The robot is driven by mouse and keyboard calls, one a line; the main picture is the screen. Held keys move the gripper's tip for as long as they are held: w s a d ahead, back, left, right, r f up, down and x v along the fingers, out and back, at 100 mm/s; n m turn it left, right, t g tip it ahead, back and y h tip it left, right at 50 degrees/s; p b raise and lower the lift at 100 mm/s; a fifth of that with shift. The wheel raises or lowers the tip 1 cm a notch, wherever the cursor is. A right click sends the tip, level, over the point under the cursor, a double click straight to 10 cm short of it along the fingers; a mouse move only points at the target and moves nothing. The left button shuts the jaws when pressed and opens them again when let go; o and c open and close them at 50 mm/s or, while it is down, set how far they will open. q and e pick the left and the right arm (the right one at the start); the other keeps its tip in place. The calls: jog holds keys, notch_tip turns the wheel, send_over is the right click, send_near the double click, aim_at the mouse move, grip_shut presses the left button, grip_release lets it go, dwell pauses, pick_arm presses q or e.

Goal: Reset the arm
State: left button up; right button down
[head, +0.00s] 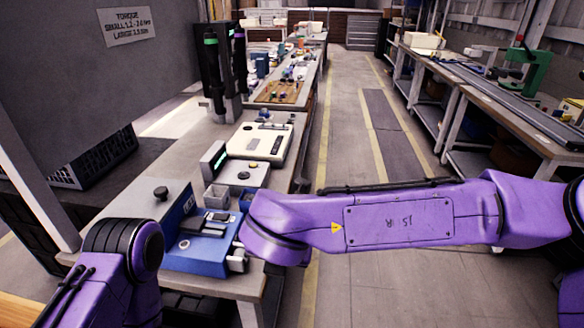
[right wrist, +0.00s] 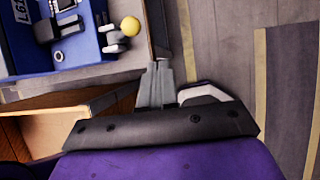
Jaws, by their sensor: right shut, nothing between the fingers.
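My right arm (head: 400,215) is purple and reaches in from the right side of the head view, across the aisle to the workbench edge. Its gripper is hidden in that view. In the right wrist view my right gripper (right wrist: 158,72) is shut and empty, beside the bench edge and below a yellow ball (right wrist: 130,26). The blue device (head: 193,262) on the bench is close by and also shows in the right wrist view (right wrist: 92,52). My left arm (head: 125,265) is at the lower left of the head view; its gripper is out of view.
The workbench (head: 105,207) carries a cream device (head: 262,142), small grey bins (head: 217,196) and black upright tools (head: 212,68). A grey panel (head: 95,70) stands at the left. A second bench (head: 500,118) runs along the right. The aisle floor (head: 345,130) between them is clear.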

jog(key=s+d+f+n+t, duration=0.1)
jog(key=d+f+n, duration=0.4)
jog(key=f+n, duration=0.65)
jog(key=s+d+f+n+t, duration=0.15)
jog(key=d+f+n, duration=0.35)
jog(key=f+n, duration=0.7)
jog(key=s+d+f+n+g+h, duration=0.2)
jog(key=s+d+f, duration=0.4)
jog(key=s+d, duration=0.3)
jog(key=s+d+f+n+g+h, duration=0.2)
jog(key=s+d+f+n, duration=0.3)
jog(key=s+d, duration=0.5)
jog(key=d+f+g, duration=0.1)
jog(key=d+f, duration=0.1)
jog(key=d, duration=0.3)
jog(key=shift+s, duration=0.15)
jog(key=shift+d, duration=0.1)
